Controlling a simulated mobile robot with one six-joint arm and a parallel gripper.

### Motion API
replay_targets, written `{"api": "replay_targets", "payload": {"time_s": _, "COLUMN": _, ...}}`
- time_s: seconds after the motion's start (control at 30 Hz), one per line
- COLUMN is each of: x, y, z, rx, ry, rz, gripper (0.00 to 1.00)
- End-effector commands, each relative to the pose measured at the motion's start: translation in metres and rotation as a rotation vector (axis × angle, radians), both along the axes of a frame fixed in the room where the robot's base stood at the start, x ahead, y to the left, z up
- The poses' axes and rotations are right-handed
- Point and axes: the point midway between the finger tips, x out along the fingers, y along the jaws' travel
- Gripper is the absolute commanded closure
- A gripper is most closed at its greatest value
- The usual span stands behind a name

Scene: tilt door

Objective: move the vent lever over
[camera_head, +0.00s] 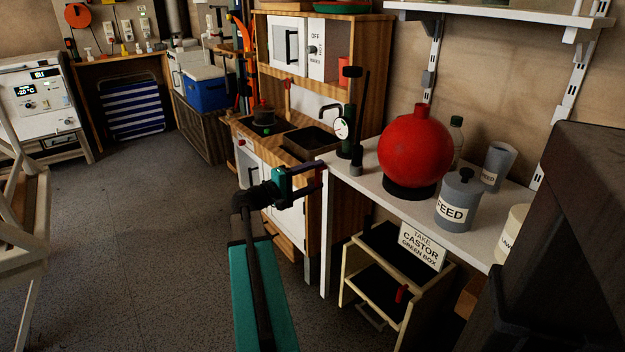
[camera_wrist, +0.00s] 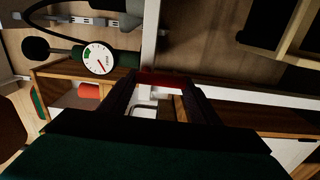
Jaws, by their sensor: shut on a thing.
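My gripper (camera_head: 317,178) is at the front left corner of the white table, its two dark fingers pointing right. In the wrist view, a short red bar (camera_wrist: 162,76) spans the space between the fingertips, and my gripper (camera_wrist: 163,84) is shut on it. A bit of red also shows at the fingertips in the head view. This bar may be the vent lever's handle, but its mount is hidden and I cannot tell for sure. A green device with a round white gauge (camera_head: 342,128) stands behind the gripper; its gauge (camera_wrist: 99,58) also shows in the wrist view.
The white table (camera_head: 335,183) carries a red sphere (camera_head: 413,152) and a grey feed canister (camera_head: 459,203). A wooden kitchen unit (camera_head: 372,60) is behind. The grey floor (camera_head: 140,230) at left is clear.

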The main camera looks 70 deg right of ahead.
Motion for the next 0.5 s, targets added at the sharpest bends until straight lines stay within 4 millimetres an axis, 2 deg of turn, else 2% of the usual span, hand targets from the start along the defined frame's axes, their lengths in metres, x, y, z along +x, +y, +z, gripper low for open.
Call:
{"api": "replay_targets", "payload": {"time_s": 0.03, "x": 0.0027, "y": -0.0016, "z": 0.0023, "rx": -0.005, "ry": 0.001, "rz": 0.008, "gripper": 0.42}}
{"api": "replay_targets", "payload": {"time_s": 0.13, "x": 0.0021, "y": -0.0013, "z": 0.0019, "rx": -0.003, "ry": 0.001, "rz": 0.007, "gripper": 0.25}}
{"api": "replay_targets", "payload": {"time_s": 0.5, "x": 0.0012, "y": 0.0005, "z": 0.0005, "rx": 0.000, "ry": 0.000, "rz": 0.002, "gripper": 0.25}}
